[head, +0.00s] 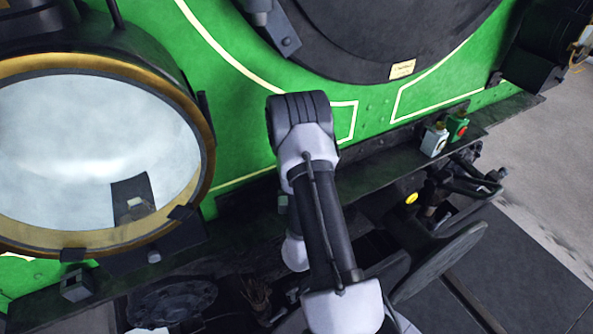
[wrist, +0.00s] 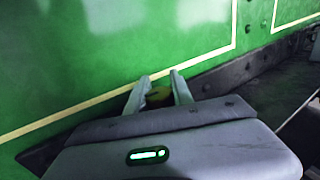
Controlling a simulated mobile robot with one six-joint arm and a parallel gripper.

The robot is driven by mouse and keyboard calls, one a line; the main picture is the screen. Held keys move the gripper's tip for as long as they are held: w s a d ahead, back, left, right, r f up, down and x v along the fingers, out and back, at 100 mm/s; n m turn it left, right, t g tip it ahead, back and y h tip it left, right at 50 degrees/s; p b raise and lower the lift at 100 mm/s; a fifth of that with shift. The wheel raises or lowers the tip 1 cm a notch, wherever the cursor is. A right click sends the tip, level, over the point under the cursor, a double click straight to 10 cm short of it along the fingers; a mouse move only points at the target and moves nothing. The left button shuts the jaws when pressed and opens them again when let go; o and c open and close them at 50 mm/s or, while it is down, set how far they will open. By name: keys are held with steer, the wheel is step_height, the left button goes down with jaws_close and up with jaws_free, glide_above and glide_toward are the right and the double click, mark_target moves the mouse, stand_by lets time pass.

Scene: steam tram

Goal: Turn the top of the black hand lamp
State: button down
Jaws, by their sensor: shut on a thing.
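In the wrist view my gripper (wrist: 160,82) has its two pale fingers closed on a small dark and yellowish piece (wrist: 158,96), which I take to be the top of the black hand lamp. Only this bit shows between the fingers; the lamp's body is hidden behind my gripper's housing. In the head view my arm covers this spot, and I cannot make out the black lamp or the fingers there.
A white lamp (head: 434,141) and a green lamp (head: 457,127) stand on the dark ledge (head: 378,168) to the right. A large brass-rimmed headlamp (head: 205,150) is at the left. The green tram front (head: 225,100) rises close behind my gripper. A round buffer (head: 440,262) sticks out below.

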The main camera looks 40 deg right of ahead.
stand_by(0.4)
steer(key=c, duration=1.1)
jaws_free()
